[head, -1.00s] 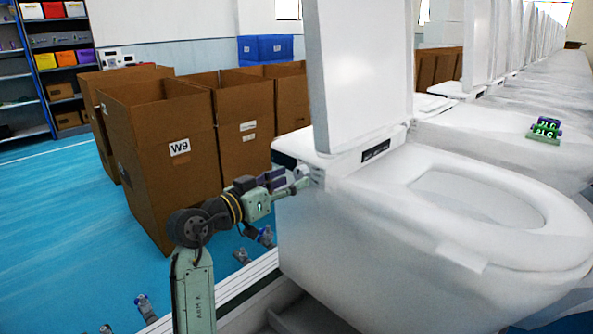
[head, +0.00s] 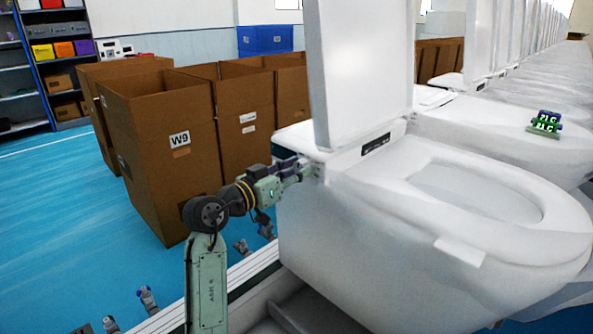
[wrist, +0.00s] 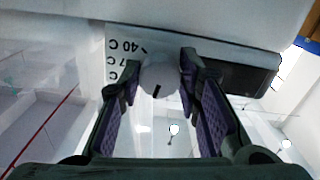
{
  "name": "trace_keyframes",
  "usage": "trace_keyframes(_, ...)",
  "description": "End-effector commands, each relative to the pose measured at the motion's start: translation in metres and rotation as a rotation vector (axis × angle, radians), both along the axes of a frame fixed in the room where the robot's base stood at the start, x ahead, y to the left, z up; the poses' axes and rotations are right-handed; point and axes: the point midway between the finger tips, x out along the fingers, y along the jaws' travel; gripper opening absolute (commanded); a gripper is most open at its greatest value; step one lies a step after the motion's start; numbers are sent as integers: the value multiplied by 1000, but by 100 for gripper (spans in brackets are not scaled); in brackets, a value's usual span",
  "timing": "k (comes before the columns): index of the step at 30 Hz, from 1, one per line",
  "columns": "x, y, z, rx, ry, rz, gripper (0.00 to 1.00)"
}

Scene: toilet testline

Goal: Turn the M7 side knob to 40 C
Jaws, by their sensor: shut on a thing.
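The white side knob (wrist: 160,78) sits between my fingertips in the wrist view. It has a dark line on its lower face. A white label behind it (wrist: 120,58) reads "40 C" at the top, with two partly hidden temperature marks below. A short dark tick stands beside "40 C". My gripper (wrist: 163,72) is shut on the knob, one purple-padded finger on each side. In the head view my gripper (head: 305,171) reaches the near left side of the front white toilet (head: 330,235), below its raised lid. The knob is too small to make out there.
A dark panel (wrist: 235,73) lies right of the knob. Cardboard boxes (head: 150,150) stand left of the toilet, one marked W9. A green and purple object (head: 546,122) rests on the toilet behind. Open blue floor lies at left.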

Motion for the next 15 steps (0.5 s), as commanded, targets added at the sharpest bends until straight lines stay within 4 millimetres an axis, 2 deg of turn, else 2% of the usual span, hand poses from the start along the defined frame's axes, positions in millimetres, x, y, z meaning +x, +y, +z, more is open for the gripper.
trace_keyframes(9,0,0,0,0,0,0,3)
trace_keyframes(15,0,0,-1,11,-11,0,3)
